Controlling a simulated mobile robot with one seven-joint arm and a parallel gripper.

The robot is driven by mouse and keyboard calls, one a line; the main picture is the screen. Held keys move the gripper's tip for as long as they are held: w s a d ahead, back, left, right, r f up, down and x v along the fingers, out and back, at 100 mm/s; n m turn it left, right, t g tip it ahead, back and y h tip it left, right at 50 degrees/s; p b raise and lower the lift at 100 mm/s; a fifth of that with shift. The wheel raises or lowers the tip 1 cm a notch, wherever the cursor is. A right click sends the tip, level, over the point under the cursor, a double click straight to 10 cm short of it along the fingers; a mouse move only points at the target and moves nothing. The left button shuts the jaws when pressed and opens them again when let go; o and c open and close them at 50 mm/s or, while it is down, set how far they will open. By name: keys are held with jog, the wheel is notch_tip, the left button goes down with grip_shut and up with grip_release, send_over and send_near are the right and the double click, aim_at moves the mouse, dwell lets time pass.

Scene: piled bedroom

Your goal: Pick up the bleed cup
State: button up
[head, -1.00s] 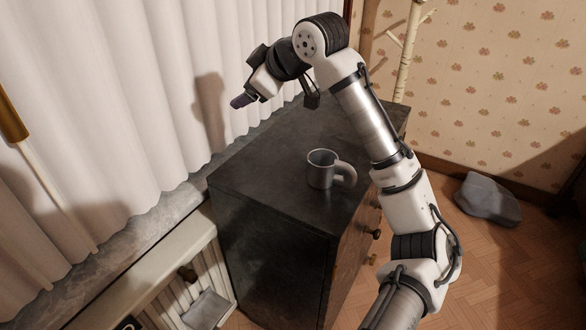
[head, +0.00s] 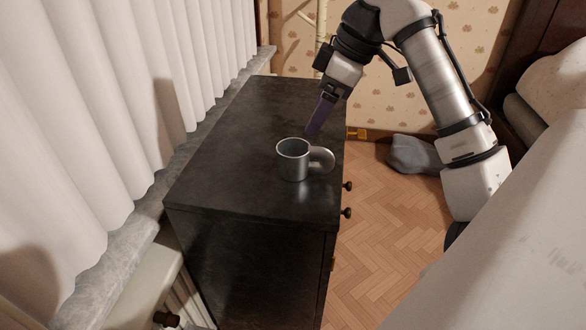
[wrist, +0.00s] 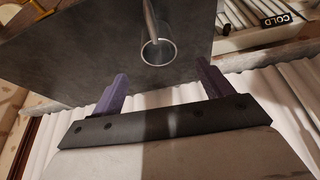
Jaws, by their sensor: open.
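The metal cup (head: 293,160) stands upright on the dark dresser top (head: 225,150), near its right edge, with its thick handle pointing right. In the wrist view the cup (wrist: 158,55) shows its round open rim, beyond the fingertips and roughly centred between them. My gripper (head: 316,128) points down just behind the cup in the head view, slightly above it. In the wrist view my gripper (wrist: 163,78) has its two purple fingers wide apart with nothing between them. I cannot tell whether a finger touches the cup.
A white curtain (head: 90,100) and a stone sill (head: 130,225) run along the left side. A bed (head: 510,240) is at the right. A grey object (head: 412,153) lies on the wooden floor. The rest of the dresser top is clear.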

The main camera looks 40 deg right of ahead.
aim_at(300, 142)
jog(key=b+x, duration=0.1)
jog(key=x, duration=0.8)
jog(key=shift+w+f, duration=0.2)
jog(key=shift+f, duration=0.05)
jog(key=shift+c, duration=0.2)
jog(key=c, duration=1.3)
jog(key=shift+r, duration=0.15)
